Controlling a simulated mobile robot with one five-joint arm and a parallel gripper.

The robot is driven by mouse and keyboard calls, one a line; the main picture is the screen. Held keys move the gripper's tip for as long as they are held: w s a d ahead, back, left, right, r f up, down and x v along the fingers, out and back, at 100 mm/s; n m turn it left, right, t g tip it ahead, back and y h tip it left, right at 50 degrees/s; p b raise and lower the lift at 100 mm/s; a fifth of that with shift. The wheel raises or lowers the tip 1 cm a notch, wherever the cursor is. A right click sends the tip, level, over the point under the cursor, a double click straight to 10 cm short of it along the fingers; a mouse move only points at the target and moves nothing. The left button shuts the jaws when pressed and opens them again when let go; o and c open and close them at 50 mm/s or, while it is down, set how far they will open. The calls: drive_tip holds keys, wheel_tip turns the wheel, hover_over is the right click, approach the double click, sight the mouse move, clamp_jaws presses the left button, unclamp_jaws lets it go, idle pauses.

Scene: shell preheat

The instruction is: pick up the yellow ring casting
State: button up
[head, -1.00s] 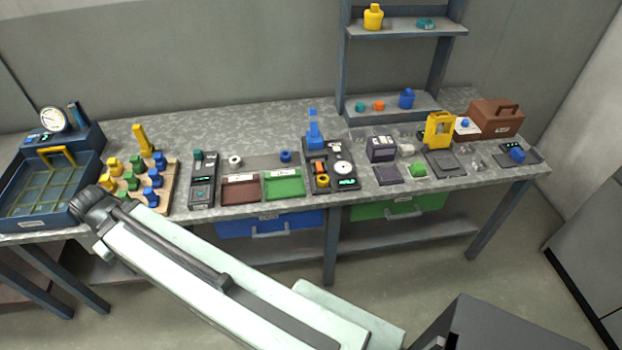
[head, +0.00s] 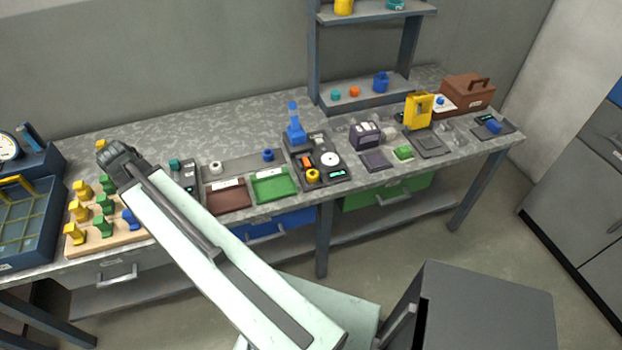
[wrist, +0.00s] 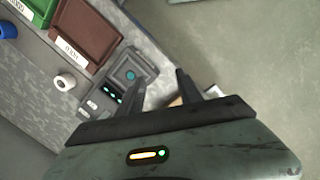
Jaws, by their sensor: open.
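A yellow ring casting (head: 313,176) sits on a dark station (head: 340,179) near the front of the bench, beside a white round dial and a small green display. My gripper (wrist: 158,85) is open and empty in the wrist view. In the head view the end of my arm (head: 120,160) is over the left part of the bench, well to the left of the yellow ring. The fingers cannot be made out there. The wrist view does not show the yellow ring; below the fingers is a dark meter (wrist: 115,90) with teal lights.
A wooden board (head: 135,230) with yellow, green and blue pieces is at the left. A brown tray (head: 229,193) and a green tray (head: 273,186) lie between my arm's end and the station. A blue upright piece (head: 296,128) stands behind the station.

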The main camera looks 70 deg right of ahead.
drive_tip(key=s+d, duration=0.4)
drive_tip(key=d, duration=0.7)
drive_tip(key=n+g+b, duration=0.2)
drive_tip(key=n+g, duration=0.1)
drive_tip(key=g, duration=0.1)
approach(312, 172)
drive_tip(key=s, duration=0.2)
drive_tip(key=b+x, duration=0.4)
drive_tip(key=x, duration=0.1)
drive_tip(key=w+a+b+x, duration=0.1)
drive_tip(key=b+x, duration=0.1)
drive_tip(key=b, duration=0.1)
drive_tip(key=shift+s+f, duration=0.15)
drive_tip(key=shift+f, duration=0.4)
drive_tip(key=shift+s+f, duration=0.2)
drive_tip(key=shift+f, duration=0.05)
drive_tip(key=shift+r, duration=0.2)
clamp_jaws()
wheel_tip(312, 172, up, 10)
drive_tip(key=p, duration=1)
